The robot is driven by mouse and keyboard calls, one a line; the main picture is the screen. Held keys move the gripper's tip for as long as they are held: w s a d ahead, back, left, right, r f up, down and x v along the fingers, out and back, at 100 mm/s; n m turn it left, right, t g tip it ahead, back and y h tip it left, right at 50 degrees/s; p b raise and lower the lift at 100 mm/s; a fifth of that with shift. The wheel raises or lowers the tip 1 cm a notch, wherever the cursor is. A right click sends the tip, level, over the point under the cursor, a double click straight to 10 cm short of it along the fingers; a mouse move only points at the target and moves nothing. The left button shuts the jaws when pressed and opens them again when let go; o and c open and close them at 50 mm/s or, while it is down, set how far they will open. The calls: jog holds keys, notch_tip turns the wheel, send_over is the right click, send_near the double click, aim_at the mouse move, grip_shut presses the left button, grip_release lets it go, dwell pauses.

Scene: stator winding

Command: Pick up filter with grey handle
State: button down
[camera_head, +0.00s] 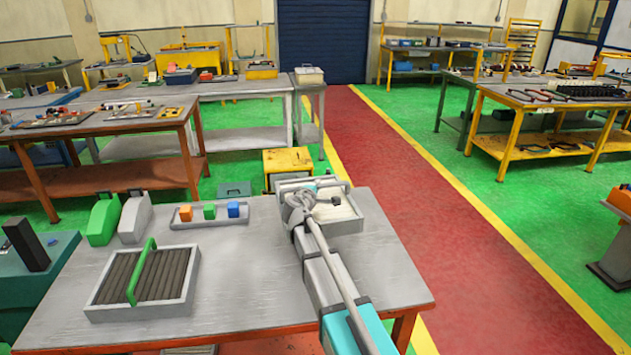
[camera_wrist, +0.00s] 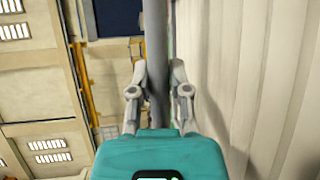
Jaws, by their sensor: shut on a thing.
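The filter with the grey handle (camera_head: 343,211) has a light grey frame and pale pleats, and is at the far right end of the grey table. Its pleats (camera_wrist: 245,75) fill the right side of the wrist view. My gripper (camera_head: 300,203) is at the filter's left side, and my arm hides part of the frame. In the wrist view my fingers (camera_wrist: 159,92) are closed on both sides of the grey handle (camera_wrist: 156,35). I cannot tell whether the filter rests on the table or is just above it.
A filter with a green handle (camera_head: 150,270) lies at the table's left. Behind it stand a green block (camera_head: 104,220), a grey block (camera_head: 135,217) and a small tray (camera_head: 180,222) with orange, green and blue cubes. The red aisle (camera_head: 390,190) to the right is clear.

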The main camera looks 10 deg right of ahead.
jog(key=shift+s+a+r+p, duration=0.1)
jog(key=shift+s+r+p, duration=0.2)
jog(key=shift+s, duration=0.4)
jog(key=shift+s+r+p, duration=0.15)
jog(key=shift+s+r, duration=0.2)
jog(key=shift+s, duration=0.35)
jog(key=shift+s+a+r+p, duration=0.1)
jog(key=shift+s+r+p, duration=0.2)
jog(key=shift+s, duration=0.4)
